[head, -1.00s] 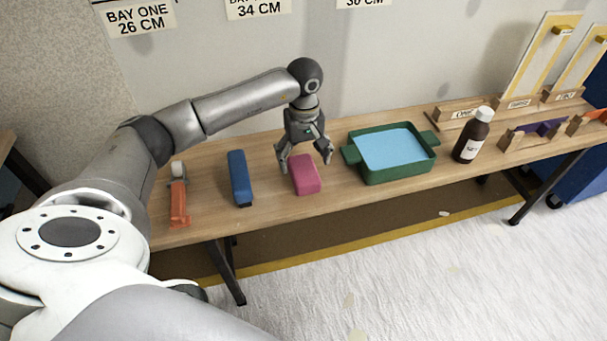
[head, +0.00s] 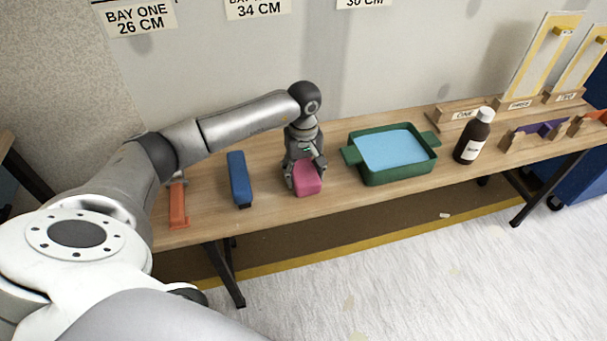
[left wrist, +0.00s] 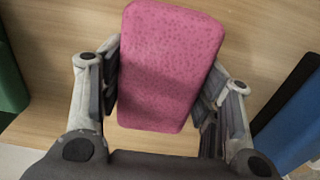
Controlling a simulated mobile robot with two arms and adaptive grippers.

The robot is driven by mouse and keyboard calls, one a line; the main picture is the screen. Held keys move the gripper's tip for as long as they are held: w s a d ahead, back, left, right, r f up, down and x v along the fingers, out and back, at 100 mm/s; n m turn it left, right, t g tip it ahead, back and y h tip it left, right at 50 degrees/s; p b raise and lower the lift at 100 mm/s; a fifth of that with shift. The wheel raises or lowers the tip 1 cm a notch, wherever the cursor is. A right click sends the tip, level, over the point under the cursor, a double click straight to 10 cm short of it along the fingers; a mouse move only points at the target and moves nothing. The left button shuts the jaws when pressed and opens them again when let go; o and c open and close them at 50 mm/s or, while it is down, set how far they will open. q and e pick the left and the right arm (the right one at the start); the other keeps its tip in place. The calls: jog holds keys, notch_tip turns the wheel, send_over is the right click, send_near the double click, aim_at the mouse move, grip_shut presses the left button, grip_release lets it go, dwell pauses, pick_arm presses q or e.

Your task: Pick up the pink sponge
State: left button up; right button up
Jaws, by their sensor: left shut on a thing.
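The pink sponge (head: 307,180) lies on the wooden table, between a blue block and a green tray. My left gripper (head: 305,174) is down over it, with a finger on each side. In the left wrist view the speckled pink sponge (left wrist: 170,65) fills the gap between the fingers of my left gripper (left wrist: 160,95), which is shut on it. The sponge appears to rest on the tabletop; I cannot tell whether it is lifted at all. My right gripper is not in view.
The blue block (head: 239,178) and an orange tool (head: 178,205) lie left of the sponge. The green tray (head: 400,174) with blue liquid and a brown bottle (head: 473,138) stand to the right. Wooden holders (head: 518,103) are at the far right. The table front edge is close.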

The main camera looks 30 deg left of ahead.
aim_at(303, 169)
pick_arm(q)
jog(key=shift+r, duration=0.5)
notch_tip(303, 169, up, 3)
jog(key=shift+f+p, duration=0.2)
jog(key=shift+p, duration=0.15)
jog(key=s+r, duration=0.1)
jog(key=s+d+r, duration=0.1)
jog(key=r, duration=0.1)
jog(key=s+r+p, duration=0.1)
jog(key=shift+s+d+r, duration=0.3)
jog(key=shift+d+r, duration=0.1)
jog(key=s+d+r, duration=0.4)
jog(key=s, duration=0.5)
jog(key=shift+d+r, duration=0.2)
jog(key=shift+r, duration=0.1)
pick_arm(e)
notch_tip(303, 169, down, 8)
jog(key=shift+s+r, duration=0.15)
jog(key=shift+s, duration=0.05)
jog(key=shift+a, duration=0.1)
pick_arm(q)
jog(key=o, duration=0.4)
jog(key=c, duration=0.5)
